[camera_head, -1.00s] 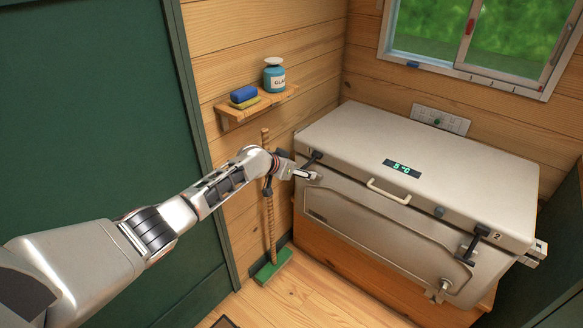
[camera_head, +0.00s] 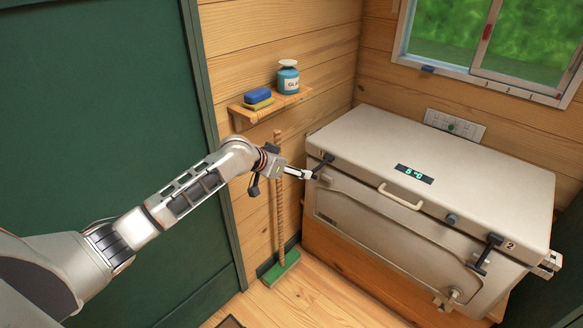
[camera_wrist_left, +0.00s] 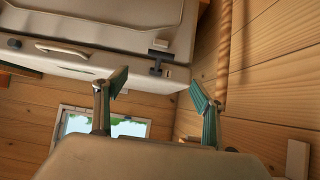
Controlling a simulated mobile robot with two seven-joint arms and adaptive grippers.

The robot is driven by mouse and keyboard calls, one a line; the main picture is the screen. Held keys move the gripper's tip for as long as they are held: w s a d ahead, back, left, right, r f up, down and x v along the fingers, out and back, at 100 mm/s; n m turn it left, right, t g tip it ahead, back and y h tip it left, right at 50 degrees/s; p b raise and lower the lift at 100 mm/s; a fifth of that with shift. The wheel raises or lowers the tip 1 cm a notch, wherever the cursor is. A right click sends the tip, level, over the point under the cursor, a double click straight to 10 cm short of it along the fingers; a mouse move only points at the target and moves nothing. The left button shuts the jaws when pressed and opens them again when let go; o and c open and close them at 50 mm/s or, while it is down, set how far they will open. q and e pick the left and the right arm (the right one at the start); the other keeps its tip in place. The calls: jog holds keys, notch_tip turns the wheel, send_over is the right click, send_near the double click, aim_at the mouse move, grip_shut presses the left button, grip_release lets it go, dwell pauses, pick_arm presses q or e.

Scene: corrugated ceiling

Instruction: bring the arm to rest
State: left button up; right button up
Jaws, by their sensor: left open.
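My left gripper (camera_head: 305,174) is at the end of my left arm, which reaches in from the left, at the left front corner of the cool box (camera_head: 440,150). In the left wrist view its two fingers (camera_wrist_left: 158,92) stand apart with nothing between them. The cool box's left black latch (camera_head: 322,166) is just beyond the fingertips in the head view; I cannot tell whether they touch. That latch also shows in the wrist view (camera_wrist_left: 157,66). The right latch (camera_head: 486,254) hangs on the box front. My right gripper is not in view.
A wooden shelf (camera_head: 240,113) with a soap bottle (camera_head: 288,78) and sponges (camera_head: 257,97) is on the wall above my forearm. A broom (camera_head: 281,210) leans beside the box, behind my wrist. A green panel (camera_head: 100,110) stands at left. The floor in front (camera_head: 300,300) is clear.

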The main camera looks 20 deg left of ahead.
pick_arm(q)
jog(key=shift+s+a+r, duration=0.1)
jog(key=shift+s, duration=0.05)
dwell(0.3)
jog(key=s+d+f, duration=0.4)
jog(key=s+f, duration=0.4)
jog(key=s, duration=0.1)
jog(key=s+d+f, duration=0.5)
jog(key=s+f, duration=0.6)
jog(key=s, duration=0.8)
jog(key=s+f, duration=0.3)
jog(key=s, duration=0.7)
jog(key=shift+s+a+t+y, duration=0.3)
jog(key=shift+a+t+y, duration=0.05)
jog(key=shift+t+y, duration=0.05)
